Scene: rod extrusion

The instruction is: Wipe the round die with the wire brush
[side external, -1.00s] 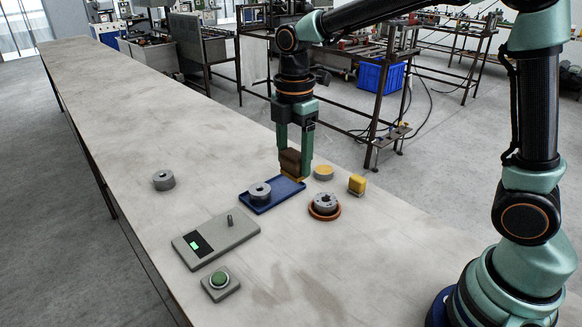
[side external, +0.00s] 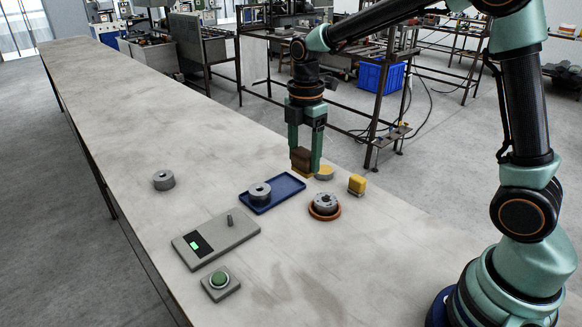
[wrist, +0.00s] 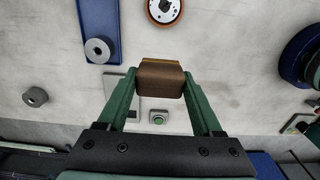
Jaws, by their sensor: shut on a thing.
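My gripper (side external: 305,156) is shut on the wire brush, a brown block (side external: 301,161) with a yellowish underside. It hangs near the right end of the blue tray, close to the yellow disc. In the wrist view the brush (wrist: 161,82) sits between both fingers. A round grey die (side external: 326,202) with a patterned face sits in an orange-brown ring, nearer the camera than the brush and apart from it. The die also shows at the top of the wrist view (wrist: 165,7), partly cut off.
A blue tray (side external: 287,188) holds a grey ring (side external: 260,192). Another grey ring (side external: 164,180) lies at left. A yellow disc (side external: 324,173) and yellow block (side external: 357,184) are close by. A grey panel (side external: 229,236) and green button (side external: 219,279) stand in front.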

